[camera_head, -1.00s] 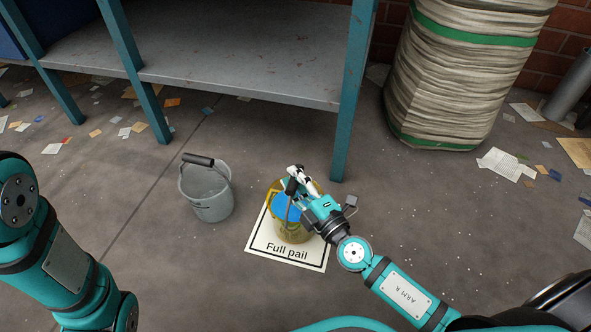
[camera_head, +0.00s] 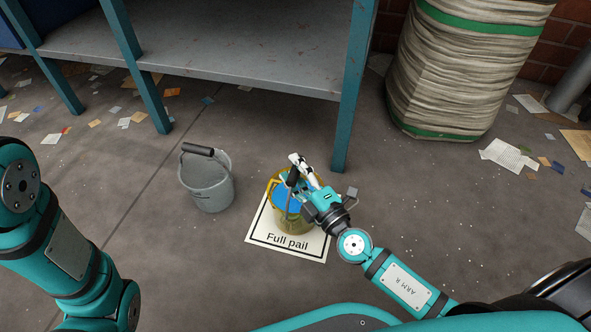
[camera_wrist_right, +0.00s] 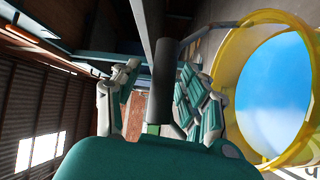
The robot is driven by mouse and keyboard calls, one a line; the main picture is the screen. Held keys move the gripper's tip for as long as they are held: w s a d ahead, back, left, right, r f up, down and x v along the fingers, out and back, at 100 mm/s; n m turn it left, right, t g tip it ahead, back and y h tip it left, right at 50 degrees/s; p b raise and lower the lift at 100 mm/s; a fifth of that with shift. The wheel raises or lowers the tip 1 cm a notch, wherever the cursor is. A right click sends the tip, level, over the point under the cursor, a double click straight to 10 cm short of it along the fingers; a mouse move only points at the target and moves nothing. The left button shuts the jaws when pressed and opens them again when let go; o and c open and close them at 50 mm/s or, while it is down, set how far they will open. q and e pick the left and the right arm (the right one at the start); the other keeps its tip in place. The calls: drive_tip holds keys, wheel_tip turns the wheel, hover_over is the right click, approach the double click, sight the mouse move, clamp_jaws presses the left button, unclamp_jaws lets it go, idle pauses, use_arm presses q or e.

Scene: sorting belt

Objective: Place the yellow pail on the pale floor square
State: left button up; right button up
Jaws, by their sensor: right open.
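The yellow pail (camera_head: 294,221) stands upright on the pale floor square (camera_head: 262,232), which is lettered "Full pail". Blue content shows inside the pail, and its yellow rim (camera_wrist_right: 232,62) shows in the right wrist view. My right gripper (camera_head: 297,174) is at the pail's dark handle grip. In the right wrist view its fingers (camera_wrist_right: 158,100) are apart, with the dark grip (camera_wrist_right: 165,75) between them. The fingers hide part of the pail's right side in the head view. My left arm is at the left edge, and its gripper is out of view.
A grey pail (camera_head: 208,186) with a dark grip stands left of the square. A metal shelf with teal legs (camera_head: 352,105) is behind. A strapped bale (camera_head: 440,80) stands at the back right. Paper scraps litter the floor. The floor left of the grey pail is mostly clear.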

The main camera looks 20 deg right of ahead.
drive_tip(key=r+v, duration=0.1)
drive_tip(key=v, duration=1.1)
drive_tip(key=shift+f+b, duration=0.35)
drive_tip(key=shift+f, duration=0.05)
